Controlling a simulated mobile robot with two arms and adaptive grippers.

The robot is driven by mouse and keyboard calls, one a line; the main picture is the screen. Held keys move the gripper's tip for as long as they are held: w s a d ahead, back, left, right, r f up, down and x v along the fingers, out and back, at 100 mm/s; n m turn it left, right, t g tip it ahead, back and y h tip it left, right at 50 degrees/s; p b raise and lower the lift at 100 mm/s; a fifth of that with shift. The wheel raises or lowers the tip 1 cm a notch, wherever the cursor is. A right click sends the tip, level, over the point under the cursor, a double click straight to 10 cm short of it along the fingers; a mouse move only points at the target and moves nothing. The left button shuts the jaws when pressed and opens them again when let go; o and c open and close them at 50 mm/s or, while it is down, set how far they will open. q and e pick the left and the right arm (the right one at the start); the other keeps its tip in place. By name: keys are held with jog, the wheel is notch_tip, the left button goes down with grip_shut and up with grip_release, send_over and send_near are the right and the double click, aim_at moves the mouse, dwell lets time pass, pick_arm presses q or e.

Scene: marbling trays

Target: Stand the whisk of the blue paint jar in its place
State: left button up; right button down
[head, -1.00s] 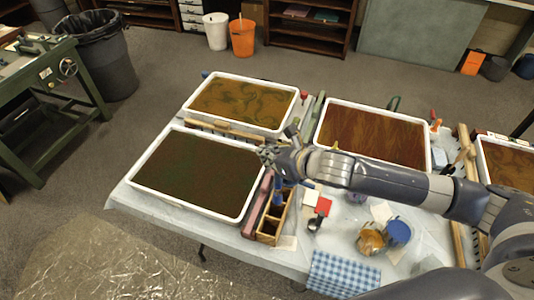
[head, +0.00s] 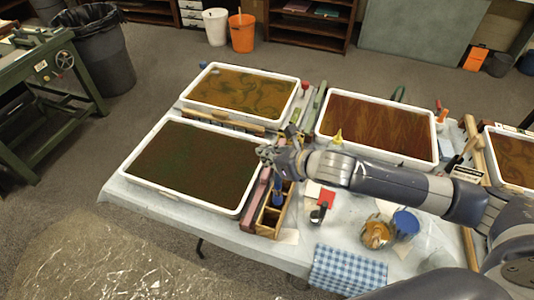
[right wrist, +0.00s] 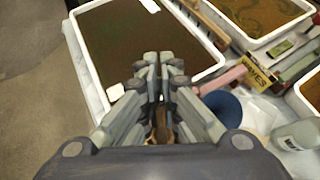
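The blue paint jar (head: 405,222) stands on the right part of the covered table, beside a jar of orange-brown paint (head: 376,233). My right gripper (head: 264,152) is over the right edge of the near left tray, close to the wooden compartment box (head: 266,226). In the right wrist view its fingers (right wrist: 157,66) lie close together; whether something thin is between them is unclear. A blue upright thing (head: 279,198) shows in the box, just below the gripper; I cannot tell if it is a whisk. My left gripper is out of view.
A pink bar (head: 256,196) lies along the box. A blue checked cloth (head: 348,270) lies at the front edge.

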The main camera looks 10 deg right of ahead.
jog(key=shift+f+b, duration=1.1)
jog(key=shift+f, duration=1.65)
jog(key=c, duration=1.7)
grip_release()
jog(key=v, duration=1.2)
